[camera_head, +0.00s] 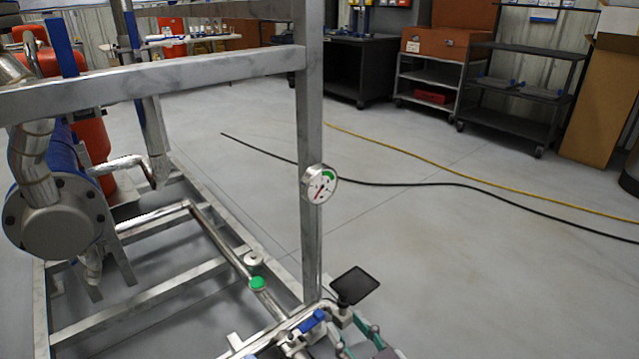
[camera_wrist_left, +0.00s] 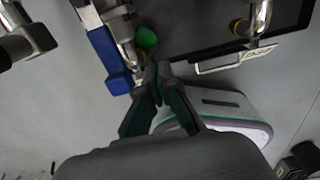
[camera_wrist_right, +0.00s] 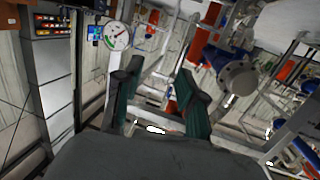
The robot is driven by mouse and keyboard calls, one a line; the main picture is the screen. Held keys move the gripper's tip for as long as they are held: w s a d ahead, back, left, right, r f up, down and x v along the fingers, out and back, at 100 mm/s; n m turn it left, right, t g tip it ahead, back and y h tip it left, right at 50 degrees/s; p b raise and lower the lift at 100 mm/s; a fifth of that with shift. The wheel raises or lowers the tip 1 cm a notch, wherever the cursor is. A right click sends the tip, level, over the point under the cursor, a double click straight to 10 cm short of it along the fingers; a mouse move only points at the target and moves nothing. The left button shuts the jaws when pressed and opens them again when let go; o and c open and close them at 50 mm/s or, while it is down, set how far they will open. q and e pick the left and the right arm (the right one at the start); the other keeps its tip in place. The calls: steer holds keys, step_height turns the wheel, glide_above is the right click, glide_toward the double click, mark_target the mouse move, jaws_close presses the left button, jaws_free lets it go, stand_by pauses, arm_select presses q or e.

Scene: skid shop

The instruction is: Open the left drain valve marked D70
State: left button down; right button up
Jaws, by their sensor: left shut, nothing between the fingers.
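A blue valve handle (camera_head: 313,320) is on the pipe at the bottom of the head view. A blue handle (camera_wrist_left: 108,62) also shows in the left wrist view, beside a green cap (camera_wrist_left: 146,38). My left gripper (camera_wrist_left: 158,72) is shut and empty, with its fingertips just right of that handle and below the cap; I cannot tell whether they touch.
A round gauge (camera_head: 319,184) is on the steel upright, also visible in the right wrist view (camera_wrist_right: 118,36). A dark flat panel (camera_head: 355,285) stands near the valve. A green cap (camera_head: 257,283) sits on the pipe. Hoses cross the open floor behind; carts (camera_head: 520,95) stand farther back.

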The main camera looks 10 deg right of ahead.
steer(key=s+d+f+g+h+p, duration=0.1)
steer(key=s+d+f+g+p, duration=0.1)
steer(key=s+f+g, duration=0.4)
steer(key=s+d+f+g+h+p, duration=0.2)
steer(key=s+d+f+g, duration=0.2)
steer(key=s, duration=0.5)
steer(key=shift+s+f+m+g+h+p, duration=0.3)
steer(key=shift+s+f+g+p, duration=0.05)
steer(key=shift+f+g, duration=1.05)
